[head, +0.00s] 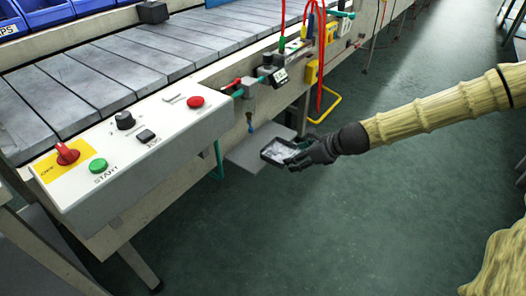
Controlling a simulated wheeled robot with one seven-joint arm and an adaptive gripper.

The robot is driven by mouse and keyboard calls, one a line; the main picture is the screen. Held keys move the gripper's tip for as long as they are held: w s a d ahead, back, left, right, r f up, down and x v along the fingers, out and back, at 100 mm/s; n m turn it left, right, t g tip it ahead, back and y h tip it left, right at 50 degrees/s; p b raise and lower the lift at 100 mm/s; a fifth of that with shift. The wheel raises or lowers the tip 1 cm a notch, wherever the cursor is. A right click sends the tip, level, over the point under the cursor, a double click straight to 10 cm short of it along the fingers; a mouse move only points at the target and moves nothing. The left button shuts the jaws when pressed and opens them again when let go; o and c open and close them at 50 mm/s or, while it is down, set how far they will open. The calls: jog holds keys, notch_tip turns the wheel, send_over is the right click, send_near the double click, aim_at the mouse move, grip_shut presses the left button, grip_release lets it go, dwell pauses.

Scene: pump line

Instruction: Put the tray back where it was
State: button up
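A small black tray (277,151) with a pale, shiny inside is below the conveyor's side, near the picture's middle. My dark grey gripper (301,158) reaches in from the right and its fingers meet the tray's right end; it looks shut on that rim. The far finger is partly hidden. Behind and left of the tray is a flat grey shelf (246,153), low beside the conveyor frame. The tray overlaps the shelf's right part in the picture. I cannot tell whether it touches the shelf or hovers above it.
A control box (130,145) with red and green buttons juts out at left. A valve with a gauge (277,78) and a small blue-tipped nozzle (249,122) are above the shelf. A yellow bent bar (332,108) stands behind my gripper. The green floor (300,235) in front is clear.

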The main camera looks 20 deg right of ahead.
aim_at(272, 147)
jog(key=w+a+b, duration=0.1)
jog(key=w+a, duration=0.1)
jog(key=w, duration=0.1)
jog(key=w+a+f+b, duration=0.1)
jog(key=w+a, duration=0.1)
jog(key=w, duration=0.2)
jog(key=w+a+b, duration=0.2)
jog(key=w+a, duration=0.1)
jog(key=w, duration=0.1)
jog(key=shift+w+f, duration=0.1)
jog(key=shift+f, duration=0.05)
jog(key=shift+f+b, duration=1.15)
jog(key=shift+f, duration=0.65)
jog(key=shift+r, duration=0.1)
jog(key=o, duration=1.4)
jog(key=shift+c, duration=0.2)
